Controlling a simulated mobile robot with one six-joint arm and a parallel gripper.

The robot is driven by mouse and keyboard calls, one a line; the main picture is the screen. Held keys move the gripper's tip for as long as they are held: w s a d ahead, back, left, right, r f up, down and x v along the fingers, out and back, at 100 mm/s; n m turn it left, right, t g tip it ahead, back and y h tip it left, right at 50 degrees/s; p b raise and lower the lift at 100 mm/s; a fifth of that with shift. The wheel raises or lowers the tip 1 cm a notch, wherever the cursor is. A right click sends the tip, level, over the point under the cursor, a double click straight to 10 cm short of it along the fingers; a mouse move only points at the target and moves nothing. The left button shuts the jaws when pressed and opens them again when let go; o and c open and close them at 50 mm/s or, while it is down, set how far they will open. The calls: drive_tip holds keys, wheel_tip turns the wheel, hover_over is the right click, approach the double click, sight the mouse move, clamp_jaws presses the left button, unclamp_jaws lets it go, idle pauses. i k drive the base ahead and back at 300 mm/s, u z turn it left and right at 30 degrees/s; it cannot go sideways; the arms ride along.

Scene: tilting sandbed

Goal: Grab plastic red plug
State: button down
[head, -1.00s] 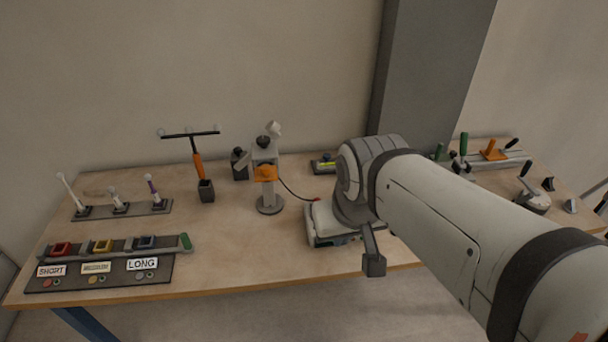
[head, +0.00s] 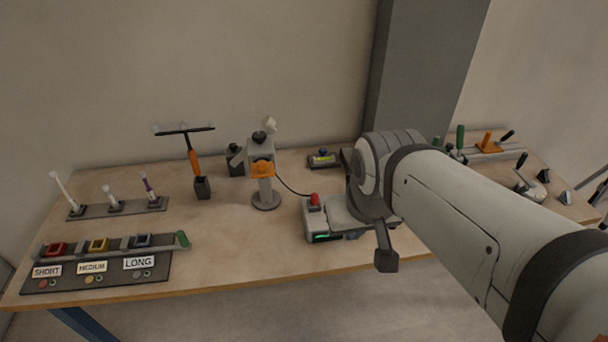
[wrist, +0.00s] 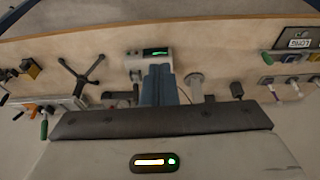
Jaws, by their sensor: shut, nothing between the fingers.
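The red plug (head: 314,199) stands on top of a pale box-shaped device (head: 318,228) near the middle of the table, with a dark cable running to it. In the head view, my arm is just right of the plug and covers part of the device; the fingertips are hidden there. In the wrist view, my gripper (wrist: 159,72) is shut and empty, its blue-grey fingers close together in front of the pale device (wrist: 133,62). I cannot make out the plug in the wrist view.
An orange-banded stand (head: 264,185) is left of the device. A small yellow-display box (head: 323,161) is behind it. A labelled panel (head: 180,259) lies at the front left, with a rack of levers (head: 125,208) behind it. A clamp rail is at the right.

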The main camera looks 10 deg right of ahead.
sight(314, 196)
drive_tip(key=k, duration=1.2)
drive_tip(key=z, duration=0.5)
drive_tip(key=i, duration=1.95)
drive_tip(key=u, duration=0.5)
drive_tip(key=k, duration=0.9)
drive_tip(key=u, duration=0.1)
drive_tip(key=i, duration=0.9)
drive_tip(key=z, duration=0.05)
